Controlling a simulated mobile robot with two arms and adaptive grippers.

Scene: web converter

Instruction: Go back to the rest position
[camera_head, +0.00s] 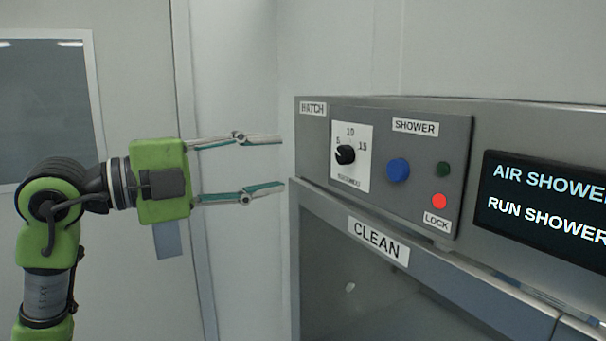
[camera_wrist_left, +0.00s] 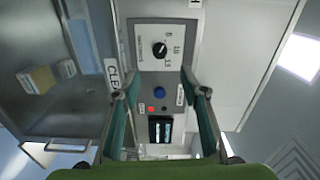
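My left gripper (camera_head: 264,163) comes in from the left in the head view. Its two fingers are spread wide with nothing between them, and the tips point at the left end of the hatch control panel (camera_head: 453,150), a little short of it. In the left wrist view the open fingers (camera_wrist_left: 158,92) frame the panel. The panel carries a black timer dial (camera_head: 345,155), a blue button (camera_head: 398,170), a dark green lamp (camera_head: 443,169) and a lit red lamp (camera_head: 438,201) above the LOCK label. My right gripper is in neither view.
Below the panel is the hatch door with a CLEAN label (camera_head: 379,241). A display (camera_head: 550,206) reads AIR SHOWER and RUN SHOWER. A door with a window (camera_head: 45,105) stands behind my left arm. The wrist view shows yellowish items (camera_wrist_left: 40,80) behind the hatch glass.

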